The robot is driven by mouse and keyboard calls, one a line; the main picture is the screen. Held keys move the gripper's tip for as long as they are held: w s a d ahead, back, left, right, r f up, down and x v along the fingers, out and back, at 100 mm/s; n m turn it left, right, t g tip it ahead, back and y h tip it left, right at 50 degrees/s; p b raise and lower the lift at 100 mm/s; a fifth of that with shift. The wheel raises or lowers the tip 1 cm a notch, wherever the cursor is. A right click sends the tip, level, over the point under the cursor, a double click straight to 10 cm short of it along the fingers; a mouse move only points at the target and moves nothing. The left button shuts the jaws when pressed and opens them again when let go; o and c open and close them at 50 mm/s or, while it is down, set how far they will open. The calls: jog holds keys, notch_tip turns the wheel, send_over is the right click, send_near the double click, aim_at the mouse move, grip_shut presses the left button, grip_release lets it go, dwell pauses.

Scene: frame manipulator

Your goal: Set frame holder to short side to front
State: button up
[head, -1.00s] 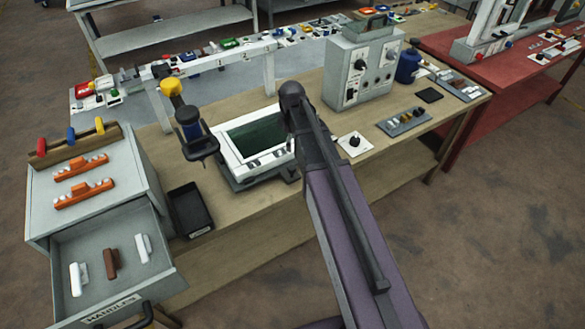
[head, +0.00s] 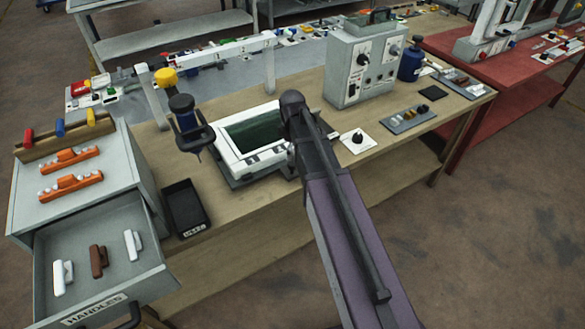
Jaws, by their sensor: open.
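The frame holder (head: 225,155), a white rectangular frame around a dark green panel, sits on a dark base on the wooden bench. It is left of my purple arm link, which hides part of its right side. One corner points roughly towards me.
A black tray (head: 187,208) lies at the bench's front left. An open handle drawer (head: 95,255) juts out beside it, under a cabinet with orange handles (head: 70,187). A white rail (head: 215,50) stands behind the holder; a grey control box (head: 368,75) and knob plate (head: 357,141) are to the right.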

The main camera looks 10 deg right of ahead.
aim_at(292, 163)
jog(key=shift+f+b, duration=3.15)
jog(key=shift+f, duration=0.35)
jog(key=shift+c, duration=0.2)
grip_shut()
